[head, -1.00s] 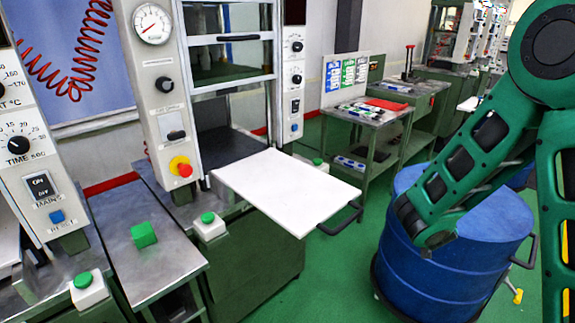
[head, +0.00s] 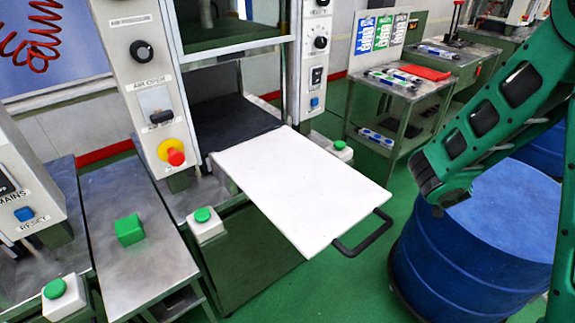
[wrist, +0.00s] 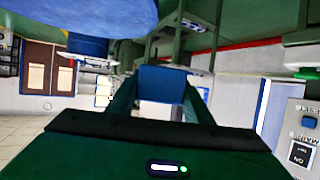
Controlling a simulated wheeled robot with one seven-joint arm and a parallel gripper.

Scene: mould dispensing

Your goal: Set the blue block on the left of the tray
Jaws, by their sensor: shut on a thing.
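The white tray (head: 305,187) with a black handle (head: 364,236) sticks out of the press, and its top is bare. In the wrist view my gripper (wrist: 162,88) is shut on the blue block (wrist: 163,84), which sits between the two green fingers. The head view shows only part of my green arm at the right, over the blue drum. My gripper and the blue block are out of sight there.
A green block (head: 130,230) lies on the metal side table (head: 150,268) left of the tray. Green push buttons (head: 202,215) stand beside the press. A blue drum (head: 480,245) stands on the right. A cart (head: 400,95) stands behind. Space above the tray is clear.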

